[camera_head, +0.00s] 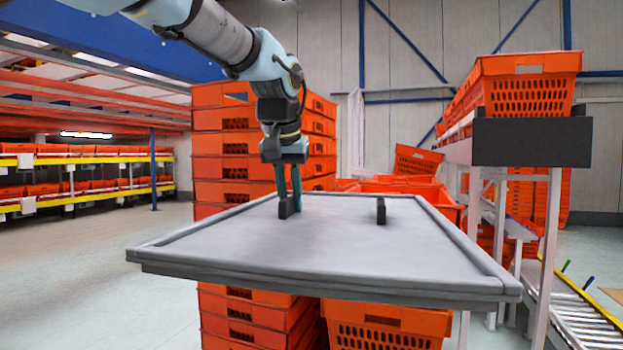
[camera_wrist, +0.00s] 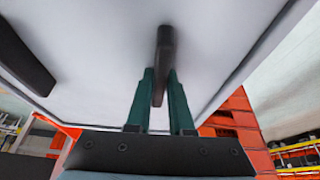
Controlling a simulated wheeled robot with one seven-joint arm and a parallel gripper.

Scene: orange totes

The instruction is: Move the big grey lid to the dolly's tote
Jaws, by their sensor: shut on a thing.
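The big grey lid (camera_head: 230,248) is a wide flat panel with a raised rim and two dark upright handles. It is in the air in front of me, roughly level. My gripper (camera_head: 289,205) is shut on the lid's left handle. The right handle (camera_head: 381,211) is free. In the wrist view the green fingers (camera_wrist: 160,90) are on either side of one dark handle (camera_wrist: 164,55), and the other handle (camera_wrist: 22,55) shows at the left. An orange tote (camera_head: 388,328) shows below the lid, its top hidden. I cannot tell whether it is the dolly's tote.
A tall stack of orange totes (camera_head: 222,145) stands behind the lid at the left. A raised rack with orange totes (camera_head: 525,95) is close on the right, above a roller conveyor (camera_head: 590,325). Shelves (camera_head: 75,180) line the far left. The floor at the left is clear.

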